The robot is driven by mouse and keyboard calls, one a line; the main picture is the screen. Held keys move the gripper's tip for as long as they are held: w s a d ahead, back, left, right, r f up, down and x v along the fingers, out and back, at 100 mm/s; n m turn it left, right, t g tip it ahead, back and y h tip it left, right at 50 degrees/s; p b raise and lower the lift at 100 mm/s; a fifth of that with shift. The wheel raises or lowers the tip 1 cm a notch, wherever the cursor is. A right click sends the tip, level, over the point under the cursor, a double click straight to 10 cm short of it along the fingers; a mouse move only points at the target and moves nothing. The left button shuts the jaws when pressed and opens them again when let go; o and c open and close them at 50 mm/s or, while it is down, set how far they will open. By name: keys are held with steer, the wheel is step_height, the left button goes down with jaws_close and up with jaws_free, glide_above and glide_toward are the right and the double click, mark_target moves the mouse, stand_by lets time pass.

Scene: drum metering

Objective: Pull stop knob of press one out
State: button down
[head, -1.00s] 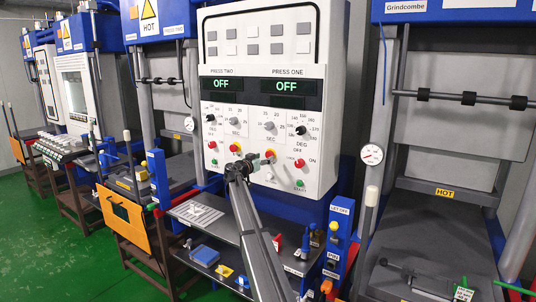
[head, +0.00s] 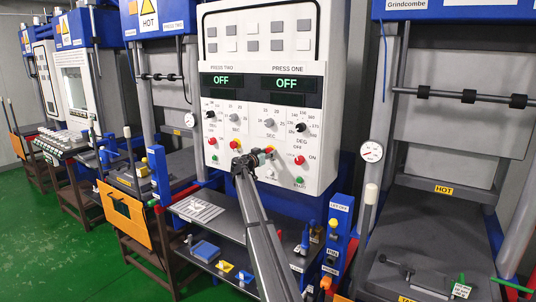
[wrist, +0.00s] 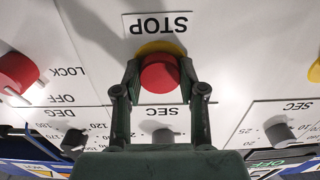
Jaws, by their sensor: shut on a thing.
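The control panel (head: 232,107) carries the press two and press one controls. The red stop knob on its yellow collar, by the STOP label (wrist: 155,24), is large in the wrist view (wrist: 160,73), where the picture is upside down. My gripper (wrist: 160,82) has one finger on each side of this knob and is shut on it. In the head view my gripper (head: 258,157) is at the press one side of the panel and mostly hides the knob. I cannot tell how far out the knob stands.
The other red knob (head: 299,160), labelled LOCK and OFF, and a green button (head: 299,181) are to the right. Press two's red knob (head: 235,144) is close on the left. A shelf (head: 222,225) lies below the panel. Dials are close to my gripper in the wrist view.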

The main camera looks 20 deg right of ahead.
steer(key=b+v, duration=0.1)
steer(key=b, duration=0.3)
steer(key=shift+s+a+f, duration=0.1)
steer(key=shift+s+a, duration=0.1)
steer(key=shift+a, duration=0.05)
steer(key=c, duration=0.6)
jaws_free()
steer(key=shift+a, duration=0.1)
steer(key=shift+c, duration=0.2)
steer(key=v, duration=1.2)
